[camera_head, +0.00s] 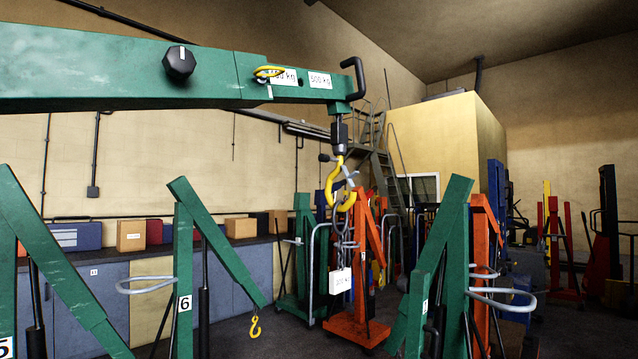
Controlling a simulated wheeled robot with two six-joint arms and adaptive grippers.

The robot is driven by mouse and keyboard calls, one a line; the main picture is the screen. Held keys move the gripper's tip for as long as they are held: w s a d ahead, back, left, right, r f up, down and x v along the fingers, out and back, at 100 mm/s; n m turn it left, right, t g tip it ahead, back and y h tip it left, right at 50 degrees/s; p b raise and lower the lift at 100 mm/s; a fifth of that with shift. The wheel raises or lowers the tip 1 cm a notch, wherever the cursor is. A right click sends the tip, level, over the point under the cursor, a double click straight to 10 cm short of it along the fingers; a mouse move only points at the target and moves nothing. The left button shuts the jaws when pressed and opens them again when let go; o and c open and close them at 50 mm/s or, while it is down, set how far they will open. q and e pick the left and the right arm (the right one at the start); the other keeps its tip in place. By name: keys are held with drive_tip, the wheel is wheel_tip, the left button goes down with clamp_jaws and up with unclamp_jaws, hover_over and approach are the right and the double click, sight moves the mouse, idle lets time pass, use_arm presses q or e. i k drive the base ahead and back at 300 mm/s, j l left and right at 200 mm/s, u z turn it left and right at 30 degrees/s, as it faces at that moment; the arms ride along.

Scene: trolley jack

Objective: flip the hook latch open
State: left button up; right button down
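A yellow hook (331,188) hangs from a dark swivel (339,138) under the tip of a green boom (130,70). A small grey piece that looks like the hook latch (350,176) lies across the hook's mouth; at this size I cannot tell exactly how far it is closed. A dark chain (341,240) hangs below the hook, with a white tag or block (341,282) at its lower end. Neither of my grippers is in view, and nothing of mine touches the hook.
The boom has a black knob (179,62) and a black handle (356,77). Green crane frames stand at left (184,260) and right (440,250). An orange crane (362,265) stands behind the chain. The air around the hook looks clear.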

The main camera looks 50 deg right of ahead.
sight(349, 177)
drive_tip(key=k+l, duration=0.1)
drive_tip(key=l, duration=1.45)
drive_tip(key=i+l+u, duration=0.05)
